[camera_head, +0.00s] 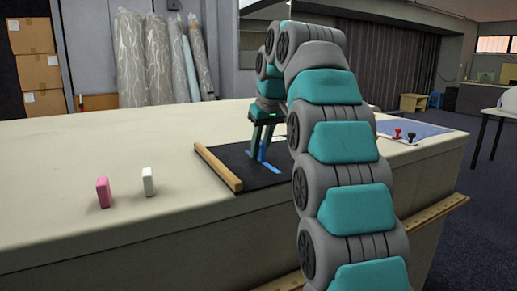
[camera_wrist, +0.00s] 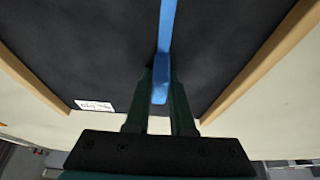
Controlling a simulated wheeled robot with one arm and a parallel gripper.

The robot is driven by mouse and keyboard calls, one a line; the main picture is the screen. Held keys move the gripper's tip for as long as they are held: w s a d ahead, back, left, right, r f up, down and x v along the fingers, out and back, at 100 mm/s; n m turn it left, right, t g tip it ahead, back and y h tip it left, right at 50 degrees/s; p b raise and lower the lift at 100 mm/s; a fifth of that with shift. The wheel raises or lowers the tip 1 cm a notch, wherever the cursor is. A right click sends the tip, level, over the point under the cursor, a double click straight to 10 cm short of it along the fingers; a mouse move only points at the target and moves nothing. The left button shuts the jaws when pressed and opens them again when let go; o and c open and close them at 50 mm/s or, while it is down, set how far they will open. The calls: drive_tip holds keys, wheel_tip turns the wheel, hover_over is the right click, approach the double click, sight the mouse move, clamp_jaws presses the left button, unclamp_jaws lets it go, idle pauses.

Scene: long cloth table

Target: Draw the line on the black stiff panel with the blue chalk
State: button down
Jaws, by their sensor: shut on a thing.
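The black stiff panel (camera_head: 238,163) lies flat on the cloth table, with a wooden strip (camera_head: 218,167) along its left edge. My gripper (camera_head: 261,156) points down over the panel and is shut on the blue chalk (camera_wrist: 160,92). The chalk sits between the fingertips at the panel surface; I cannot tell whether its tip touches. A blue line (camera_head: 270,167) on the panel runs from the chalk toward the near side. In the wrist view the blue line (camera_wrist: 167,25) runs from the chalk up to the top edge. My arm hides the panel's right side in the head view.
A pink block (camera_head: 103,192) and a white block (camera_head: 148,182) stand left of the panel. A blue mat (camera_head: 425,129) with small red and black items lies at the right. The wrist view shows a white label (camera_wrist: 94,105) on the panel. The table's left part is clear.

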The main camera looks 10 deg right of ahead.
sight(274, 169)
drive_tip(key=shift+s+d+b, duration=0.3)
drive_tip(key=shift+s+b, duration=0.05)
drive_tip(key=shift+s, duration=0.55)
drive_tip(key=shift+s, duration=0.15)
drive_tip(key=shift+s+d+b, duration=0.35)
drive_tip(key=shift+s+b, duration=0.15)
drive_tip(key=shift+s, duration=0.3)
drive_tip(key=shift+s, duration=0.1)
drive_tip(key=shift+s+d+f+b, duration=0.15)
drive_tip(key=shift+s+b, duration=0.1)
drive_tip(key=shift+s, duration=0.2)
drive_tip(key=shift+s+d+r+b, duration=0.1)
drive_tip(key=shift+s+d+b, duration=0.1)
drive_tip(key=shift+s, duration=0.25)
drive_tip(key=shift+s, duration=0.1)
drive_tip(key=shift+s+d+b, duration=0.3)
drive_tip(key=shift+s, duration=0.5)
drive_tip(key=shift+s, duration=0.1)
